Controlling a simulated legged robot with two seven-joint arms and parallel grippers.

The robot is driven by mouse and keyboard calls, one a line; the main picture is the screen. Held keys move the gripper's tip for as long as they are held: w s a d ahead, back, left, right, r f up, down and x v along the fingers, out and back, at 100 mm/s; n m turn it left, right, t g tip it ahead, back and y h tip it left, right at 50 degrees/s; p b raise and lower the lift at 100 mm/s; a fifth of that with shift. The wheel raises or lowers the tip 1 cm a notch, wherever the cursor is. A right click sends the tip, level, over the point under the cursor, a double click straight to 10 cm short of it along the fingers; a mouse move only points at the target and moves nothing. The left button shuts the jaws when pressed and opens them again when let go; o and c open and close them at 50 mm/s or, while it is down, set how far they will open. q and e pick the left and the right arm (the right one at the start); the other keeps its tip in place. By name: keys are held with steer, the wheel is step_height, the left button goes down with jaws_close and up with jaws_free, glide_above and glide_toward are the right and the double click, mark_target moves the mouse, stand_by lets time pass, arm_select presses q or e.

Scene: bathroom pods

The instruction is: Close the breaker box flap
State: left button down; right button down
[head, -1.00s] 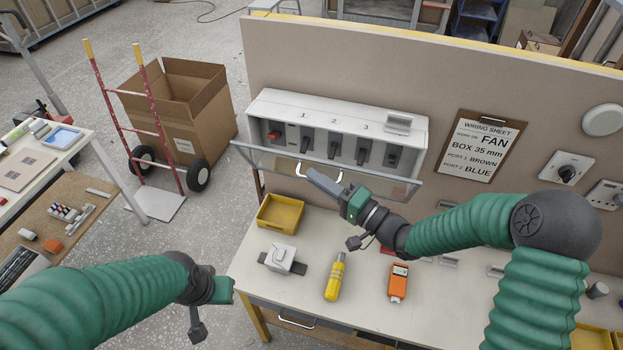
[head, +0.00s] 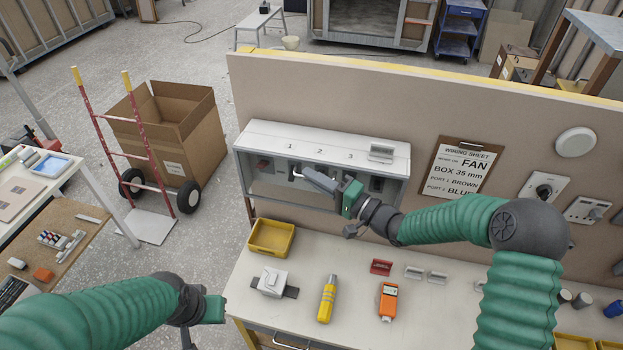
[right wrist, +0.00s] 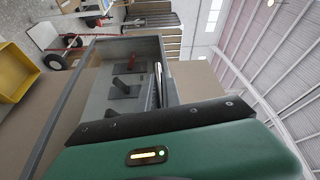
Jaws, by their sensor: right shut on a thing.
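The breaker box (head: 262,137) is a pale case numbered 1, 2, 3 on the back panel. Its clear, grey-framed flap (head: 265,184) hangs over the front, with switches showing dimly behind it. I cannot tell whether it lies fully flush. My right gripper (head: 299,173) is at the flap's handle (head: 294,170) and shut on it; the fingertips are hard to make out. In the right wrist view, a pale bar (right wrist: 157,82) shows beyond the dark gripper edge, beside the box interior. My left gripper (head: 213,308) is low at left, away from the box; its jaws are unclear.
Below the box, the workbench holds a yellow bin (head: 272,238), a white device (head: 272,282), a yellow tool (head: 327,300) and an orange meter (head: 388,302). A clipboard (head: 461,168) hangs right of the box. A red hand truck (head: 130,155) stands left.

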steer(key=shift+w+d+f, duration=0.1)
steer(key=shift+d+f, duration=0.05)
steer(key=shift+d, duration=0.05)
